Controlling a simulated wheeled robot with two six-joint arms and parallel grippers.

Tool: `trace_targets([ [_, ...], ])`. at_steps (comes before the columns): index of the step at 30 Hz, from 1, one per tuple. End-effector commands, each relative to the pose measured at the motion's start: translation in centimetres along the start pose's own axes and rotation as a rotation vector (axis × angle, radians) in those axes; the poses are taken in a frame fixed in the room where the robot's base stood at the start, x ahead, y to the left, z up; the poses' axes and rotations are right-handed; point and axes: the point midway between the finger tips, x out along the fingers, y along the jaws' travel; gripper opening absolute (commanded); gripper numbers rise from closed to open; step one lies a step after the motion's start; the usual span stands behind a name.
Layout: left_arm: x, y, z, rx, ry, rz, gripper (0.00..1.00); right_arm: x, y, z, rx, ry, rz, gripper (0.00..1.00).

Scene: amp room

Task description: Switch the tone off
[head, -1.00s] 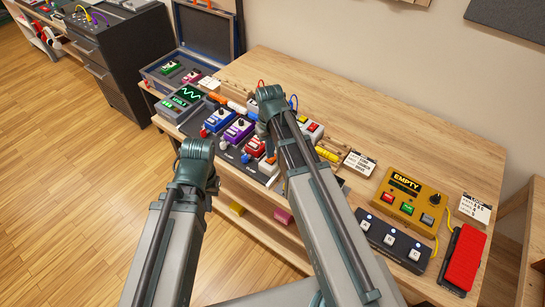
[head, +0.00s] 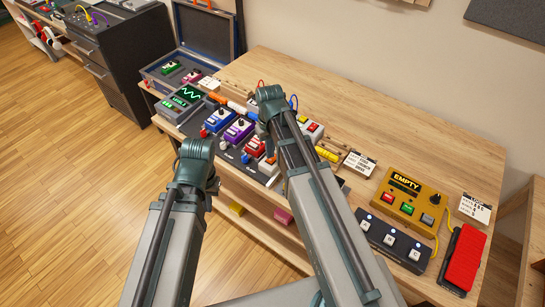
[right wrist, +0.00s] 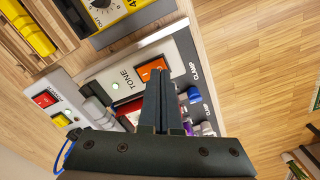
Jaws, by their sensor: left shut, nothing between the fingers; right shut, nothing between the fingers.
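My right gripper (right wrist: 160,74) is shut and empty. Its fingertips lie at the lower edge of the orange switch and cover part of it; I cannot tell whether they touch it. In the head view my right arm hides most of the tone box. My left arm (head: 197,150) hangs over the front left of the bench, its fingers hidden behind its own wrist.
A blue pedal (head: 219,119) and a purple pedal (head: 239,131) stand left of my right arm. A scope (head: 189,96) shows a green wave. A yellow box (head: 409,203) reading EMPTY, a footswitch (head: 393,240) and a red pedal (head: 466,262) are at the right.

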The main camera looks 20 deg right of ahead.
Motion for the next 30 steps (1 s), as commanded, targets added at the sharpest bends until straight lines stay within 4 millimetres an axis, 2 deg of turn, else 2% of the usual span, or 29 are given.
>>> trace_targets([
  [30, 1.2, 0.1, -0.1, 0.0, 0.0, 0.0, 0.0, 1.2, 0.0, 0.0, 0.0, 0.0, 0.0, 0.0],
])
